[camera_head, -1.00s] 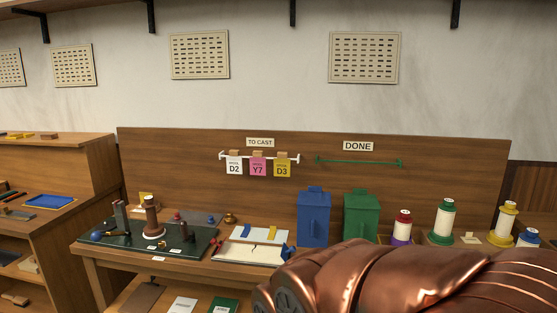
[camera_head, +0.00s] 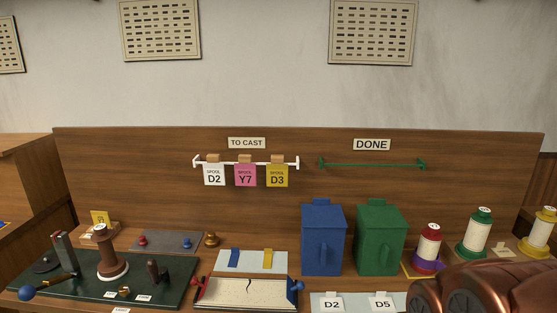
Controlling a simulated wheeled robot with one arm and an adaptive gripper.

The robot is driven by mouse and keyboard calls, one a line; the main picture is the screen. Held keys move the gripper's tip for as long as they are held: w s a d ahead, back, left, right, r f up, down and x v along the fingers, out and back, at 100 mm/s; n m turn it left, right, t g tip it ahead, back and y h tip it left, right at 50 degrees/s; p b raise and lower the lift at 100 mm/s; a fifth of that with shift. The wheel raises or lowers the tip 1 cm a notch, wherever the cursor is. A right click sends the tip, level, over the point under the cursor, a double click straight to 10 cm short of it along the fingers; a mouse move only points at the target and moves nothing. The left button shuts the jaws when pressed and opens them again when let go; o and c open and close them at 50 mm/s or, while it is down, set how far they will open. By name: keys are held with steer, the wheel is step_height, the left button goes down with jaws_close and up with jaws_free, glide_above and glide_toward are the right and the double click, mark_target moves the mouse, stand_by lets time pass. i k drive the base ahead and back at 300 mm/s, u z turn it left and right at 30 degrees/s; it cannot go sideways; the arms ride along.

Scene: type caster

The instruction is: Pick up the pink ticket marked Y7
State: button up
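The pink ticket marked Y7 (camera_head: 245,176) hangs from the white rail (camera_head: 288,163) under the "TO CAST" sign, held by a small wooden clip. It hangs between a white ticket marked D2 (camera_head: 214,175) on its left and a yellow ticket marked D3 (camera_head: 277,176) on its right. A copper-coloured part of my arm fills the lower right corner, well away from the tickets. My gripper's fingers are not in view.
An empty green rail (camera_head: 372,165) is under the "DONE" sign. Below stand a blue bin (camera_head: 323,240), a green bin (camera_head: 380,240) and several thread spools at right. A dark green board (camera_head: 175,290) with tools and a cream tray (camera_head: 245,292) lie at front left.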

mark_target(245, 172)
steer(key=i, duration=0.65)
steer(key=u, duration=0.85)
steer(key=i, duration=0.55)
steer(key=u, duration=0.65)
